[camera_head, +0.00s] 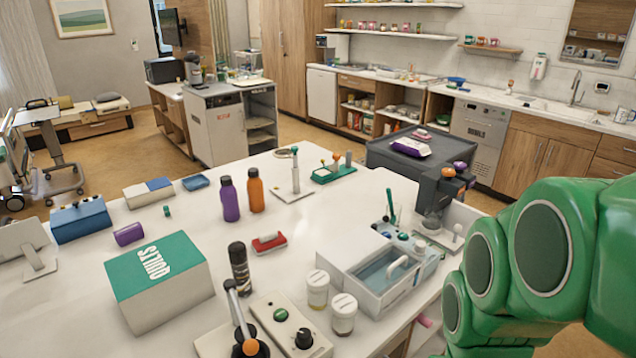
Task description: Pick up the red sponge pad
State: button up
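A small red pad (269,242), which looks like the red sponge pad, lies flat on the white table (205,235). It has a paler layer along its lower edge. It is right of a black bottle (240,268) and below the orange bottle (255,194), with bare table around it. Green links of my arm fill the right side of the view, well to the right of the pad. My gripper does not show in this view.
A green-topped box (160,285) stands left of the pad. A purple bottle (229,199) stands behind it. Two white-lidded jars (343,313) and a grey-white bin (382,278) stand in front and right. A control box (290,325) is at the front.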

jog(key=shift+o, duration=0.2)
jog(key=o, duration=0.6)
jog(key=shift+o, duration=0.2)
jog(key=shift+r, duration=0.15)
